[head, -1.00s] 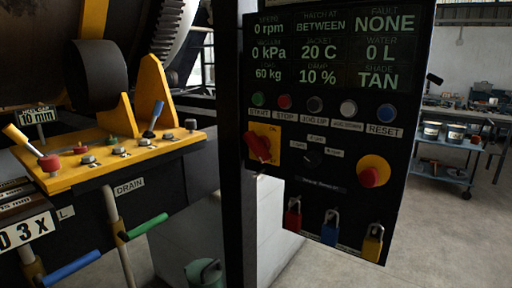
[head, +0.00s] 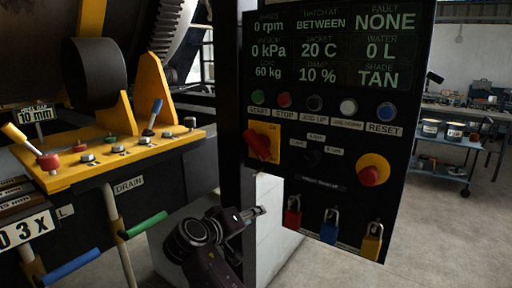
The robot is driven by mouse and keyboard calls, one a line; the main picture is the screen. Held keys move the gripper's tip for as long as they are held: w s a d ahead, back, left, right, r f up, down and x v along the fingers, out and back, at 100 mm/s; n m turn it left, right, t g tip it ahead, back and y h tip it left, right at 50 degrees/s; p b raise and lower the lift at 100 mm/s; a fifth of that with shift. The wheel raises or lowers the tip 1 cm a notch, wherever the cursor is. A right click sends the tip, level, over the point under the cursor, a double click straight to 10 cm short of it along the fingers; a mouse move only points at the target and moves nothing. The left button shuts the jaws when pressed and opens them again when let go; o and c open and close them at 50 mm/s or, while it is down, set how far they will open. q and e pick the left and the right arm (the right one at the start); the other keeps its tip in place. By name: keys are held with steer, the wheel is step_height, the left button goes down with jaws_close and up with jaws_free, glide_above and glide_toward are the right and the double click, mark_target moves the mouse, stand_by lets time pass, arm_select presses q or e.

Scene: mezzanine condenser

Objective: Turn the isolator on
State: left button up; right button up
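The isolator is a red rotary handle (head: 260,144) on a yellow plate (head: 273,129), at the left of the black control panel. Its handle slants from upper left to lower right. Small lettering on the plate is too blurred to read surely. My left gripper (head: 258,211) is below the isolator, in front of the white block and apart from the handle. It points right and a little up, near the panel's lower left edge. Its fingers are small and seen from the side, so their opening is unclear. My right gripper is out of view.
The panel has several buttons in a row, a red knob on yellow (head: 372,171), and red (head: 292,214), blue (head: 329,228) and yellow (head: 372,240) padlocks below. A dark post (head: 231,120) stands left of it. A yellow lever console (head: 110,158) is further left.

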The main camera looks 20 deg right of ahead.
mark_target(253, 147)
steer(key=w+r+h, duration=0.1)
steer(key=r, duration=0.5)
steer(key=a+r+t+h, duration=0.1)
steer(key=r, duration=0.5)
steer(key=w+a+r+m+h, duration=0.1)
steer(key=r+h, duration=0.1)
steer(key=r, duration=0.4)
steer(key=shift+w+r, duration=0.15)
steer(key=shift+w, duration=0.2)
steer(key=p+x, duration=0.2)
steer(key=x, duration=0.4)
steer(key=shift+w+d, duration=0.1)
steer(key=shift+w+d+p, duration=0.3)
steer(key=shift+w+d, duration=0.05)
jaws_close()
